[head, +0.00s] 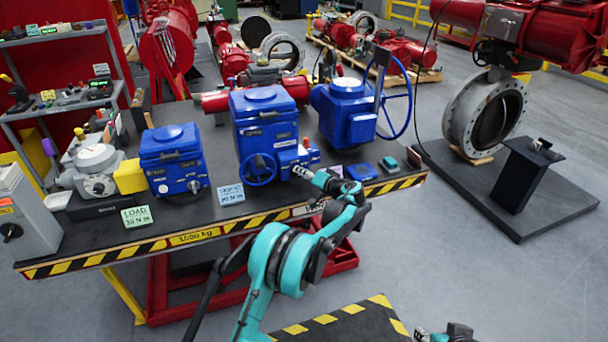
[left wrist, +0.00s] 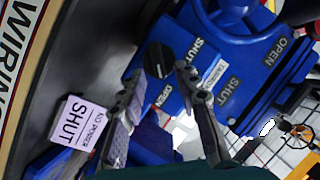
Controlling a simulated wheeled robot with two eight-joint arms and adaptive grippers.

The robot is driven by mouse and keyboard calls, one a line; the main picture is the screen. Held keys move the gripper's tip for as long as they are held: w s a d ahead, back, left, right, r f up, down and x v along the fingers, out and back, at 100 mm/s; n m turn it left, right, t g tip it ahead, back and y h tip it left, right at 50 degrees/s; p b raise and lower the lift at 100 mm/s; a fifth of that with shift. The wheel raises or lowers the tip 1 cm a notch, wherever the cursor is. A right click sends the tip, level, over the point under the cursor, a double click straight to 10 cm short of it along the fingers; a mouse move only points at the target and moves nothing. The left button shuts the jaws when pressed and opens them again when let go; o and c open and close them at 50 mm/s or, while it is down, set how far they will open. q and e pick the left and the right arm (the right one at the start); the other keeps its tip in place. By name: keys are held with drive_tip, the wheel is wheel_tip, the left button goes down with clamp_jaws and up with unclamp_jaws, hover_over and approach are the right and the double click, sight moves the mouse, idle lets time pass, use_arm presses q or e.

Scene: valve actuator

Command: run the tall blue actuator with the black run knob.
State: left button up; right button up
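The tall blue actuator (head: 265,118) stands mid-bench, with a blue handwheel (head: 258,170) on its front and a smaller blue box on its lower right side. In the left wrist view a black knob (left wrist: 158,60) sits on a blue face with SHUT and OPEN labels around it. My left gripper (head: 303,172) is by the actuator's lower right; its fingers (left wrist: 159,80) are apart and empty, with the knob beyond the gap between the tips. Contact with the knob does not show. My right gripper (head: 428,335) is barely in view at the bottom edge.
A shorter blue actuator (head: 172,150) stands left, and another blue actuator (head: 346,108) with a large handwheel stands right. A pink card (left wrist: 78,125) reading NO POWER SHUT is near my left fingers. Small blue and teal boxes lie at the bench's right end.

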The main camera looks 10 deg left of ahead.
use_arm(q)
drive_tip(key=v, duration=1.2)
